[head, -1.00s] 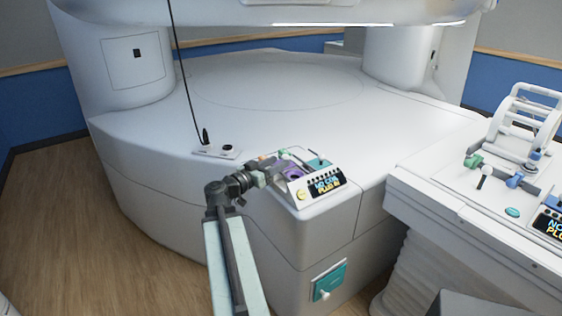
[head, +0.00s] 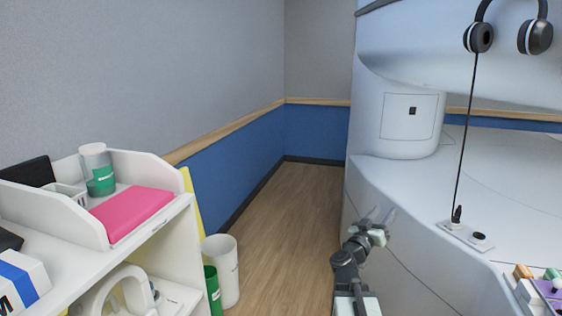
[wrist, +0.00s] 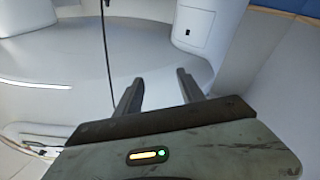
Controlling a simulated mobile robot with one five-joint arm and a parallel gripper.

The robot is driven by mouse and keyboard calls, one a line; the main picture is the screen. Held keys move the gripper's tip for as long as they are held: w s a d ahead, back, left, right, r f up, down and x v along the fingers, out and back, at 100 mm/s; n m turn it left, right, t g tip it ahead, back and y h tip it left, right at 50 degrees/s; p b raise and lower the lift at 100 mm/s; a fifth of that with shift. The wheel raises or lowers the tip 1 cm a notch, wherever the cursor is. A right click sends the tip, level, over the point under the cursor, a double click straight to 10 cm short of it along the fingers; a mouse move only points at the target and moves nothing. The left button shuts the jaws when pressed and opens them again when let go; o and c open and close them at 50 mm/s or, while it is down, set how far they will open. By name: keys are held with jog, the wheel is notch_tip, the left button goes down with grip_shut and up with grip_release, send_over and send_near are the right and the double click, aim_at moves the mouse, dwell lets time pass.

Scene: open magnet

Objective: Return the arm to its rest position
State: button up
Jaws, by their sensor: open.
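My gripper (head: 379,216) is in the lower right of the head view, in front of the curved side of the white magnet base (head: 400,255). Its two dark fingers stand apart with nothing between them. The open fingers also show in the wrist view (wrist: 158,92), with the white magnet surface beyond them. My arm extends up from the bottom of the head view, with the gripper at its upper end.
A white shelf unit (head: 165,240) at left carries a pink pad (head: 132,212) and a green-labelled container (head: 97,170). White (head: 221,268) and green (head: 212,290) bins stand beside it. Headphones (head: 507,38) hang at upper right. Wooden floor (head: 290,225) is clear between.

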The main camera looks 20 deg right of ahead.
jog(key=w+a+f+n+t+y, duration=0.1)
jog(key=w+a+n+t+y, duration=0.4)
jog(key=a, duration=0.5)
jog(key=w+a+f+n+t+y, duration=0.1)
jog(key=w+a+n+t+y, duration=0.1)
jog(key=w+a+n+y, duration=0.45)
jog(key=w+a+f+n+g+y, duration=0.1)
jog(key=a+f+y, duration=0.2)
jog(key=a, duration=0.5)
jog(key=w+a+f+y, duration=0.2)
jog(key=a+y, duration=0.1)
jog(key=a, duration=0.6)
jog(key=s+a+f+n+g+y, duration=0.25)
jog(key=s+a+f+g, duration=0.2)
jog(key=a+f, duration=0.5)
jog(key=s+d+f+m+g+h, duration=0.1)
jog(key=s+d+f+m+g, duration=0.25)
jog(key=s+f+g, duration=0.45)
jog(key=s+d+f+m+g+h, duration=0.2)
jog(key=s+f+m+g, duration=0.25)
jog(key=s, duration=0.75)
notch_tip(320, 180, up, 20)
jog(key=n+p, duration=0.1)
jog(key=p, duration=1.9)
